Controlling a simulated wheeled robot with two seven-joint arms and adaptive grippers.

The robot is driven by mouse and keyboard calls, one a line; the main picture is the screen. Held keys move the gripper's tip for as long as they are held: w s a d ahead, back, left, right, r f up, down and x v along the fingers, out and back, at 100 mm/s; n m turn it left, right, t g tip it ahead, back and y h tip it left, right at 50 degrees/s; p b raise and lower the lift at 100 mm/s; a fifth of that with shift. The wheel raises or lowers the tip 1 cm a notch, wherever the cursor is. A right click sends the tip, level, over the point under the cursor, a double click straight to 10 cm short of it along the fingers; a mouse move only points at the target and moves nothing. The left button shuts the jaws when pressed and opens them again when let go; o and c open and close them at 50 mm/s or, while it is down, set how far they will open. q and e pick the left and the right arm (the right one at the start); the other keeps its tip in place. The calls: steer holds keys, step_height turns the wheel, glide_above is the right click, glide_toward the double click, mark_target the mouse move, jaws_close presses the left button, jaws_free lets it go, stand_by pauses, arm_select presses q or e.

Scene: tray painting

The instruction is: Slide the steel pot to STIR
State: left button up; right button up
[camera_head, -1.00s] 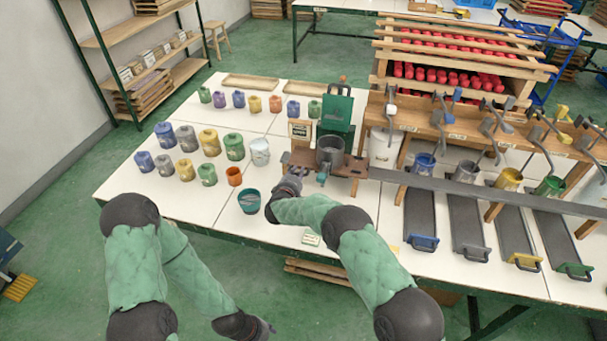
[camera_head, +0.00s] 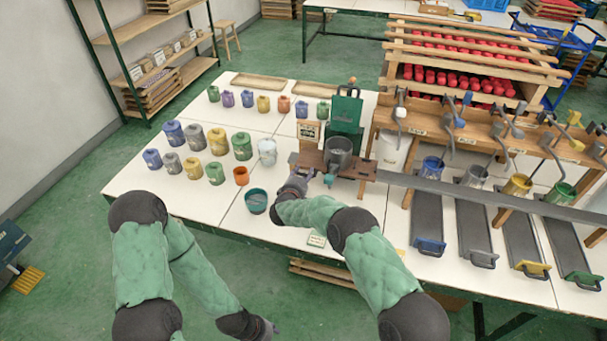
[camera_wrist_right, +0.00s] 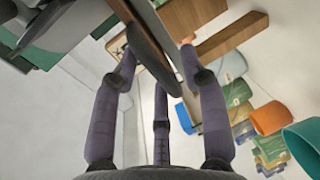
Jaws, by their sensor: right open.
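The steel pot (camera_head: 338,150) is a grey, open-topped vessel standing upright on a brown wooden stand (camera_head: 364,172) at the table's middle. A teal piece (camera_head: 329,181) shows at the stand's front, below the pot. My right gripper (camera_head: 297,180) is just left of and in front of the stand, apart from the pot. In the right wrist view its purple fingers (camera_wrist_right: 160,62) are spread, with a dark bar and brown wood beyond them. My left gripper (camera_head: 266,330) hangs low in front of the table, and its fingers are too small to read. I cannot read a STIR label.
A dark rail (camera_head: 470,195) runs right from the stand, past several sloping grey chutes (camera_head: 428,215). A teal bowl (camera_head: 257,201) sits left of my right gripper. Several coloured paint jars (camera_head: 217,140) stand at left. A white bucket (camera_head: 392,150) is right of the pot.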

steer(key=v, duration=1.1)
steer(key=shift+s, duration=0.25)
steer(key=shift+a, duration=0.15)
